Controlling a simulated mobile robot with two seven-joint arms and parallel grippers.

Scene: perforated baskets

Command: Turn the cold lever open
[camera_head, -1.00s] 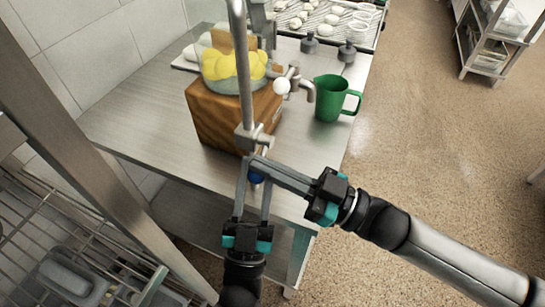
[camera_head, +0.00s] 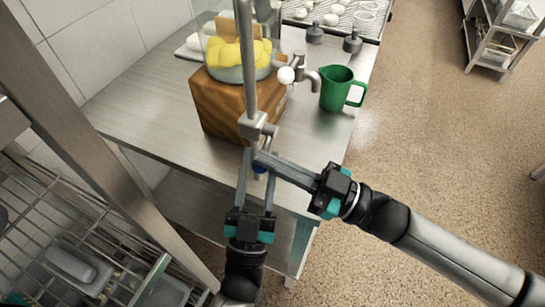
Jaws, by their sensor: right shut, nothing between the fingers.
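A tall metal tap pipe (camera_head: 249,70) rises from a metal fitting (camera_head: 256,126) near the front of the steel table. A small blue part (camera_head: 260,171), which looks like the cold lever's marking, shows below the fitting. The rest of the lever is hidden behind my fingers. My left gripper (camera_head: 258,164) comes up from below with its fingers apart, one on each side of the blue part. My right gripper (camera_head: 261,158) comes from the right, shut and empty. Its fingertips are just above the blue part and overlap the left fingers. I cannot tell whether either touches the lever.
A wooden block (camera_head: 222,108) with a bowl of yellow food (camera_head: 238,72) stands behind the pipe. A green jug (camera_head: 338,92) stands to the right beside a spout (camera_head: 304,76). A wire rack (camera_head: 60,240) is at lower left.

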